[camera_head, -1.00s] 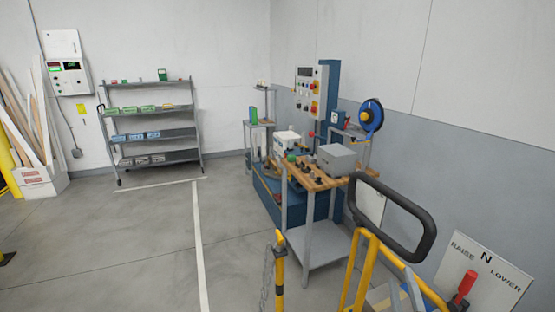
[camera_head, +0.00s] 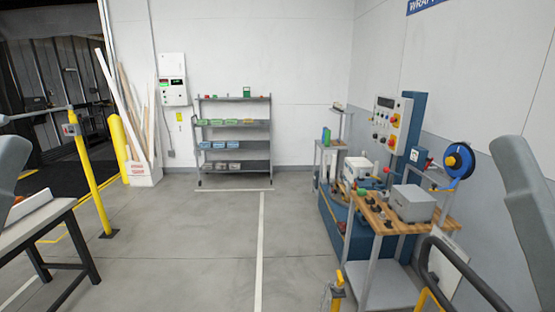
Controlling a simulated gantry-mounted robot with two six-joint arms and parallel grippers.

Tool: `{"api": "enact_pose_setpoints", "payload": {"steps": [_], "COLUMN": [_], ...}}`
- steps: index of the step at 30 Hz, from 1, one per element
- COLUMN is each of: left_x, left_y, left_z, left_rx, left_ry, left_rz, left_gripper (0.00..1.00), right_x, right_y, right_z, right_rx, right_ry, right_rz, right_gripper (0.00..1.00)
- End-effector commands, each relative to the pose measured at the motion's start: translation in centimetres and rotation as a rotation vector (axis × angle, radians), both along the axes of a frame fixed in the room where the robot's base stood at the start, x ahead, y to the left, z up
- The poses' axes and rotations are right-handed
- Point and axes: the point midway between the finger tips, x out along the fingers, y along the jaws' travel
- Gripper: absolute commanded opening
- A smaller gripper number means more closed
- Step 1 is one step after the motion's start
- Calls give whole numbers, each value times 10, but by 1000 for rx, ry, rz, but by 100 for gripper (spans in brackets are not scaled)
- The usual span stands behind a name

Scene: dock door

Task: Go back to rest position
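Grey parts that look like my own arm links stand at the far left and far right edges of the head view. Neither gripper shows; both are outside the picture, so I cannot see whether they hold anything. No arm link appears to touch the furniture.
A workbench (camera_head: 376,222) with a grey box (camera_head: 412,203) stands at right, beside a black-handled yellow frame. A grey table (camera_head: 38,224) is at left. A shelf rack (camera_head: 234,155) stands at the back wall. A yellow post (camera_head: 92,188) stands left. The middle floor is clear.

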Motion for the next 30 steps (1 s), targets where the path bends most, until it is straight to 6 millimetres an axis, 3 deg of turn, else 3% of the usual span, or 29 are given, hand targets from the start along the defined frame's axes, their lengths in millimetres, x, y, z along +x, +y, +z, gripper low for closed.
{"api": "enact_pose_setpoints", "payload": {"steps": [1, 3, 12, 15, 20, 30], "left_x": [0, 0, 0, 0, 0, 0], "left_y": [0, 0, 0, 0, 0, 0], "left_z": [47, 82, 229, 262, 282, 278], "left_rx": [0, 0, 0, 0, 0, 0], "left_ry": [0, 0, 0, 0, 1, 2], "left_rz": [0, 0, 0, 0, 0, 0], "left_gripper": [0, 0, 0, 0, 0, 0], "right_x": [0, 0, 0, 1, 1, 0], "right_y": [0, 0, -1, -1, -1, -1], "right_z": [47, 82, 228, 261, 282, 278], "right_rx": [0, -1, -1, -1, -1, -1], "right_ry": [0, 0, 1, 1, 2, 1], "right_rz": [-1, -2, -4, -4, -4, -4], "right_gripper": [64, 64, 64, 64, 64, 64]}}
